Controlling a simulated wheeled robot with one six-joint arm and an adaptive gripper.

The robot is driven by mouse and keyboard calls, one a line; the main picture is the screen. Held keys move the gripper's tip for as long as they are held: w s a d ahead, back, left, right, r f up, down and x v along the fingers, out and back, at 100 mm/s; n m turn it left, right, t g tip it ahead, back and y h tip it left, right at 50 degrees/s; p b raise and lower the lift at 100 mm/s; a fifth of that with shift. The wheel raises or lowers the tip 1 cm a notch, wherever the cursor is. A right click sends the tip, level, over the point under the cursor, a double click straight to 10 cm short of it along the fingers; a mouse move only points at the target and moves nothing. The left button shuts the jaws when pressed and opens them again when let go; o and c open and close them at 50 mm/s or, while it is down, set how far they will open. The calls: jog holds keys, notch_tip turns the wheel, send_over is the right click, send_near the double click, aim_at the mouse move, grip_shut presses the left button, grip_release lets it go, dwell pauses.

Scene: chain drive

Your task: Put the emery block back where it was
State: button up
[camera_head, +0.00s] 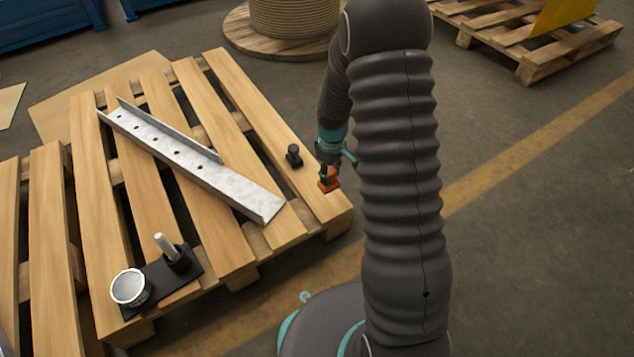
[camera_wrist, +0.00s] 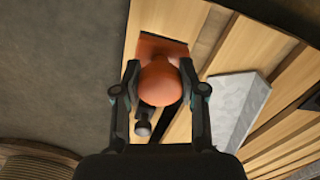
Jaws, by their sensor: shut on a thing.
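The emery block (camera_head: 329,184) is orange, with a rounded orange knob on top. In the wrist view the block's knob (camera_wrist: 160,83) sits between the two fingers of my gripper (camera_wrist: 160,90), which is shut on it. In the head view my gripper (camera_head: 328,168) holds the block at the right-hand board of the wooden pallet (camera_head: 225,85), near its front right corner. I cannot tell whether the block touches the board or hangs just above it. Part of my gripper is hidden behind my arm.
A small black knobbed part (camera_head: 293,156) stands on the same board, left of the block. A perforated metal channel (camera_head: 190,160) lies across the pallet.

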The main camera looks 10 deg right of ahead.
jog(key=shift+w+a+f+b, duration=0.2)
jog(key=shift+w+a+f, duration=0.4)
jog(key=shift+f, duration=0.55)
jog(key=shift+w+a+f+b, duration=0.15)
jog(key=shift+w+a+f, duration=0.35)
jog(key=shift+f, duration=0.6)
jog(key=shift+w+a+f+b, duration=0.2)
jog(key=shift+w+a+f, duration=0.4)
jog(key=shift+f, duration=0.55)
jog(key=shift+d+f, duration=0.1)
jog(key=o, duration=1.1)
